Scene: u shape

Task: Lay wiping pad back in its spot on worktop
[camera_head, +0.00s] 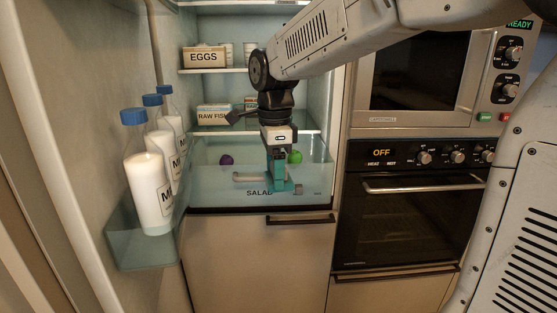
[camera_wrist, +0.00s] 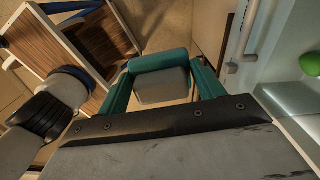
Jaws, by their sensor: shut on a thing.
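My gripper (camera_head: 278,168) hangs pointing down in front of the open fridge's salad drawer. Its teal fingers (camera_wrist: 162,88) show in the wrist view, shut on a small block with a grey face and a teal edge, which I take as the wiping pad (camera_wrist: 162,87). In the head view the pad (camera_head: 284,188) is a small teal piece at the fingertips, partly hidden by them. It is held in the air. I cannot make out the worktop or the pad's spot in either view.
The fridge holds an eggs box (camera_head: 204,57), a raw fish box (camera_head: 213,115) and the salad drawer (camera_head: 230,192). Milk bottles (camera_head: 150,185) stand in the door rack at left. A microwave (camera_head: 415,75) and oven (camera_head: 405,225) are at right. A wood-topped surface (camera_wrist: 50,45) shows in the wrist view.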

